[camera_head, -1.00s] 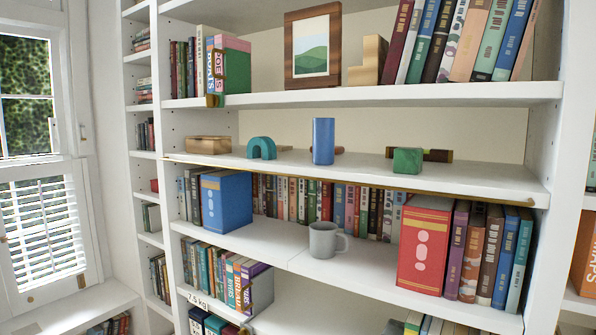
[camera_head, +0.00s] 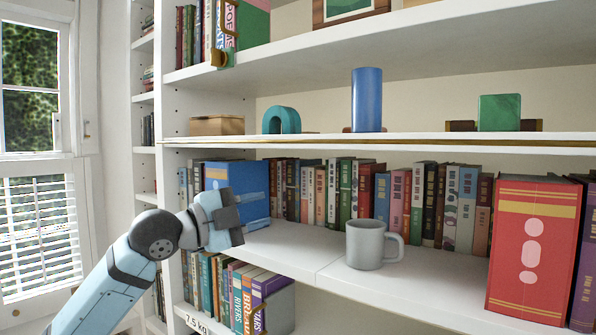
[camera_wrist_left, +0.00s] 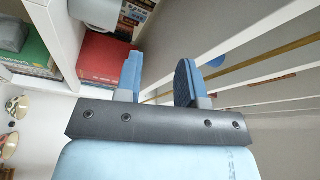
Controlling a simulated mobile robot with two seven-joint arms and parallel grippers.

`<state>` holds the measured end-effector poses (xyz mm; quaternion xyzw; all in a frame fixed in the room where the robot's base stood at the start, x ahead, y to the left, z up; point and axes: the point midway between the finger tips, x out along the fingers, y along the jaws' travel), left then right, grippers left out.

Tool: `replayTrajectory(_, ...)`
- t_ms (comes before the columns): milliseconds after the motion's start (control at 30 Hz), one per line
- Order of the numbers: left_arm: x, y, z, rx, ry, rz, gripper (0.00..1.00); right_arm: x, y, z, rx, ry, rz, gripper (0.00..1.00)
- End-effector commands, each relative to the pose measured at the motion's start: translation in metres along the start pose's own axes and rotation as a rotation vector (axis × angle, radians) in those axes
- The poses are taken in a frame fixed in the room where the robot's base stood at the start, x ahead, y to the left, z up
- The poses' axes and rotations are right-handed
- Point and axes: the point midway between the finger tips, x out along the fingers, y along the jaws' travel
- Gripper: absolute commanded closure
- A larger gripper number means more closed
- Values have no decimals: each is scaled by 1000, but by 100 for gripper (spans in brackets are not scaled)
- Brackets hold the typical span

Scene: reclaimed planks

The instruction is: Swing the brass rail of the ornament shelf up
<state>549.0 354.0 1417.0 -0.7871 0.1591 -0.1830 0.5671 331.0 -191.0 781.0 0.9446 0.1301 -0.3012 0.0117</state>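The ornament shelf (camera_head: 330,147) is the white board at mid height. Its brass rail (camera_head: 400,141) lies low along the front edge as a thin gold strip; it also shows as a gold bar between white edges in the left wrist view (camera_wrist_left: 260,56). On the shelf stand a wooden box (camera_head: 217,125), a teal arch (camera_head: 282,120), a blue cylinder (camera_head: 367,100) and a green block (camera_head: 499,112). My left gripper (camera_head: 258,210) is open and empty, below the rail's left part, in front of the blue box. Its spread fingers show in the left wrist view (camera_wrist_left: 158,80). My right gripper is out of view.
Below the ornament shelf are a blue box (camera_head: 238,183), a row of books (camera_head: 400,205), a grey mug (camera_head: 366,245) and a large red box (camera_head: 531,250). The upper shelf (camera_head: 430,45) overhangs the ornaments. A shuttered window (camera_head: 40,235) is at the left.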

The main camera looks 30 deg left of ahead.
Motion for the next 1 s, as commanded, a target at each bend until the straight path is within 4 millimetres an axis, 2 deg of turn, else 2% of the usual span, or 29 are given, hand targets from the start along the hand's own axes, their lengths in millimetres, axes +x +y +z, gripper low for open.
replayTrajectory(33,-14,-19,-13,86,18,-23,64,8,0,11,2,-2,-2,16)
replayTrajectory(100,-30,-44,-30,180,38,-39,64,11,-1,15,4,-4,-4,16)
replayTrajectory(200,-50,-66,-49,282,55,-56,64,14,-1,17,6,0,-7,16)
replayTrajectory(300,-61,-78,-60,340,63,-63,64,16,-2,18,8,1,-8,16)
replayTrajectory(400,-63,-85,-65,362,68,-67,64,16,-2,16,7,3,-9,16)
replayTrajectory(567,-45,-88,-68,362,71,-67,64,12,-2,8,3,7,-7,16)
replayTrajectory(800,3,-91,-72,359,72,-68,64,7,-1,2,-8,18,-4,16)
replayTrajectory(1000,42,-92,-75,358,72,-67,64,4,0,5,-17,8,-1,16)
